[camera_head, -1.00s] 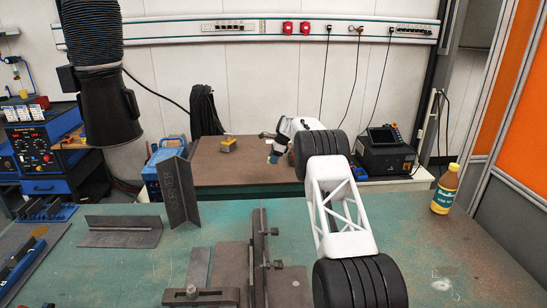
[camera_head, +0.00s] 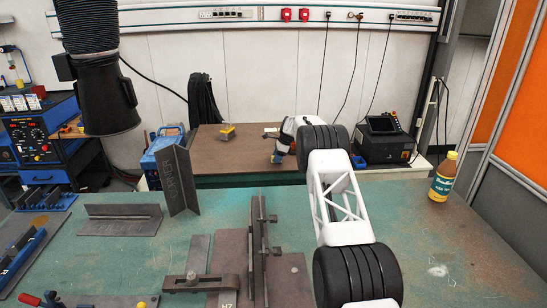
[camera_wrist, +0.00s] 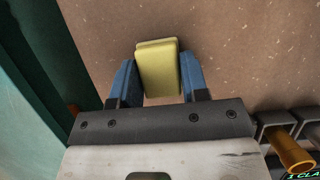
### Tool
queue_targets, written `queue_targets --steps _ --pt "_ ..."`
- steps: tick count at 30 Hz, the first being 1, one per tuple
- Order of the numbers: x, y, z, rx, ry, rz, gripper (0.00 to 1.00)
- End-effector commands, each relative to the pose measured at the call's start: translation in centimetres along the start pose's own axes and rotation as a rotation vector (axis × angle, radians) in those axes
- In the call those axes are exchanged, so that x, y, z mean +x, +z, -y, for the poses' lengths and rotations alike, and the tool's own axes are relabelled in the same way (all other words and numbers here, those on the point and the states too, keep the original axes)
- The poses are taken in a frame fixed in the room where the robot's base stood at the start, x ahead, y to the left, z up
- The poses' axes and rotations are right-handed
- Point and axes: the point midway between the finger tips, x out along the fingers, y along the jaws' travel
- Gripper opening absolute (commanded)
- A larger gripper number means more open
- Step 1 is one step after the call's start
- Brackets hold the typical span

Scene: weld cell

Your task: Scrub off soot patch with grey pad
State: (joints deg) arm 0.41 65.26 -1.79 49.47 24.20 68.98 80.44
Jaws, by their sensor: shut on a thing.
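My gripper (camera_head: 277,157) is over the brown bench at the back in the head view, its blue fingers pointing down. In the wrist view my gripper (camera_wrist: 158,72) is shut on a yellow pad (camera_wrist: 158,68), with a blue finger on each side. No grey face of this pad shows from above. A yellow and grey block (camera_head: 227,132) sits on the bench, apart from my gripper to its left. Brown bench surface (camera_wrist: 235,60) lies beneath the pad; whether they touch I cannot tell. I cannot make out a soot patch.
The green table (camera_head: 400,220) in front holds angle plates (camera_head: 180,180), a clamp fixture (camera_head: 230,260) and a yellow bottle (camera_head: 443,177). A black power unit (camera_head: 383,140) stands right of my gripper.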

Motion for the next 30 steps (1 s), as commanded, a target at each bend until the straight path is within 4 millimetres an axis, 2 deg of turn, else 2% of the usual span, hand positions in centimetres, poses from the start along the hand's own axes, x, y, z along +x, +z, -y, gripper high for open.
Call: queue_targets --steps 2,6,8,11,23,26,27,30 --pt "-0.5 -0.3 0.0 0.001 0.0 0.0 0.19" --pt "-0.2 -1.1 -0.1 0.002 0.002 0.0 0.19" --pt "-1.1 -1.1 0.0 0.001 0.0 0.0 0.19" --pt "-0.8 -1.3 -0.1 0.001 0.001 0.0 0.19" --pt "0.5 0.3 -0.1 0.0 0.003 0.0 0.19" --pt "0.9 1.1 -0.1 0.0 0.003 0.0 0.19" --pt "0.5 1.7 0.0 -0.001 0.001 0.0 0.19" --pt "1.3 2.3 -0.1 0.0 0.003 0.0 0.19"
